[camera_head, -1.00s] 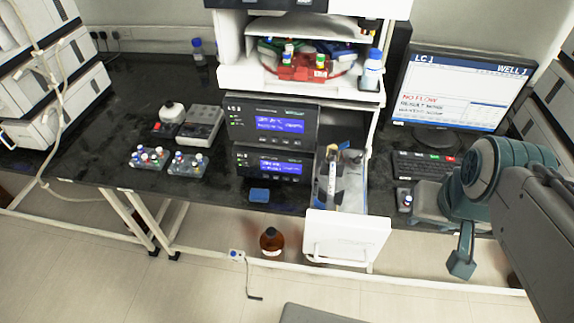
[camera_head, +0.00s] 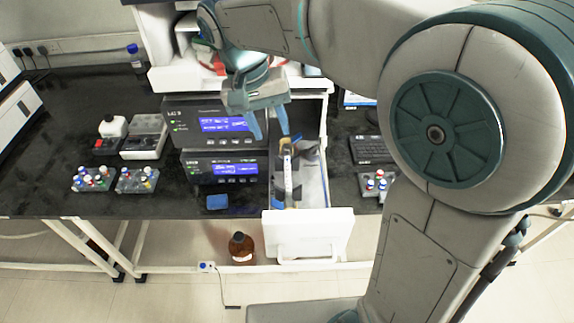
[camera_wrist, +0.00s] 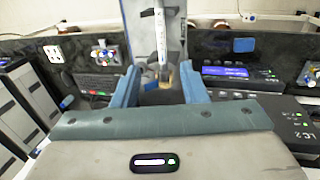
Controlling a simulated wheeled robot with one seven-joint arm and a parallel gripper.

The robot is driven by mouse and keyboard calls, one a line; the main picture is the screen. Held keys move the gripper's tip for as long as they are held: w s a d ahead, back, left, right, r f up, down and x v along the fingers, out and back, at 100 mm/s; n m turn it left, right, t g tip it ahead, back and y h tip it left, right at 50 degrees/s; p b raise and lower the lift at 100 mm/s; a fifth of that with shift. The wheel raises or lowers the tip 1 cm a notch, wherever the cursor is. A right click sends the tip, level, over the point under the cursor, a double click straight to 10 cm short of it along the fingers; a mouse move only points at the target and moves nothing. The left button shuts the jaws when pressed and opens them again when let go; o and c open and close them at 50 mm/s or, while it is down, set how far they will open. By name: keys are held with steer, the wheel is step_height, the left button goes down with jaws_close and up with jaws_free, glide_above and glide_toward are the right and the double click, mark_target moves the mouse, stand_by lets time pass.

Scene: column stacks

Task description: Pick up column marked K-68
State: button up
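My gripper (camera_head: 271,134) is open and points down just above and to the left of the column's top end. In the wrist view, the column (camera_wrist: 161,42) shows between the two spread blue fingers of my gripper (camera_wrist: 158,78), beyond their tips. Nothing is visibly held. The lower part of the column is partly hidden in the drawer.
Two dark instrument modules (camera_head: 215,125) with blue displays stand left of the drawer. Vial racks (camera_head: 92,178) and a blue block (camera_head: 217,202) lie on the black bench. A keyboard (camera_head: 371,150) is to the right. A brown bottle (camera_head: 241,248) stands below.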

steer(key=a, duration=0.1)
glide_above(287, 173)
steer(key=a, duration=0.2)
steer(key=a+x, duration=0.2)
steer(key=x, duration=0.6)
steer(key=shift+p+x, duration=1)
steer(key=shift+x, duration=1.95)
jaws_close()
